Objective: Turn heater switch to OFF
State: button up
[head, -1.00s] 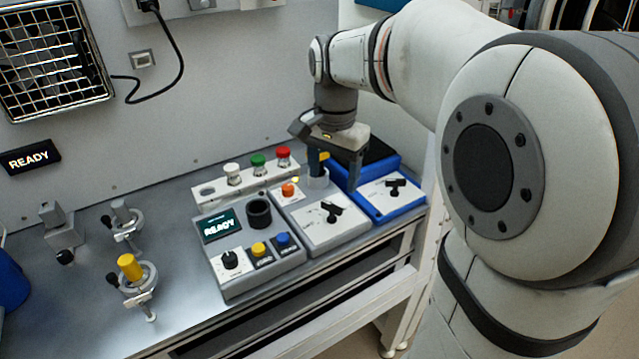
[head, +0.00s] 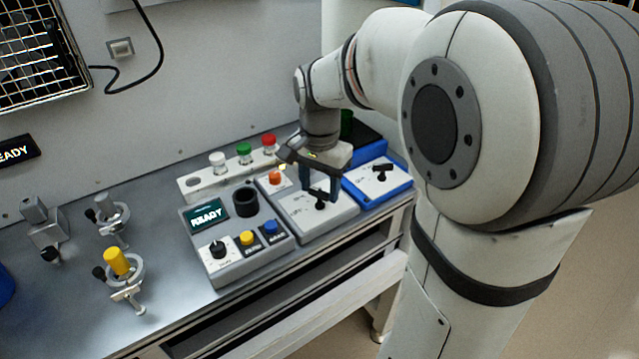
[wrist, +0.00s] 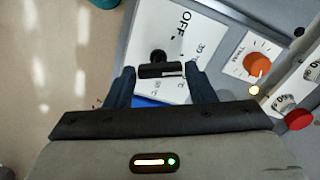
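The grey switch box (head: 337,218) has a white plate with a black rotary switch (head: 320,199), taken here as the heater switch. In the wrist view the switch (wrist: 160,68) has a black bar handle lying across the picture, with a pale mark at its right end. The printed OFF label (wrist: 183,25) is up and right of the handle, and the mark does not point straight at it. My gripper (wrist: 161,84) is open, one finger on each side of the handle. I see gaps at both sides. In the head view my gripper (head: 319,188) is low over the box.
A blue box (head: 378,183) with a similar switch stands close on the right. On the left is a console (head: 240,261) with a READY display, knob and buttons. An orange button (wrist: 257,64) is beside the plate. Capped vials (head: 244,152) stand in a rack behind.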

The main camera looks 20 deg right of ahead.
aim_at(319, 190)
jog(key=c, duration=0.6)
jog(key=shift+n+p, duration=0.55)
jog(key=shift+n, duration=1.95)
jog(key=o, duration=1)
jog(key=shift+r, duration=0.1)
notch_tip(319, 190, up, 8)
jog(key=shift+f+p, duration=0.2)
jog(key=shift+p, duration=0.1)
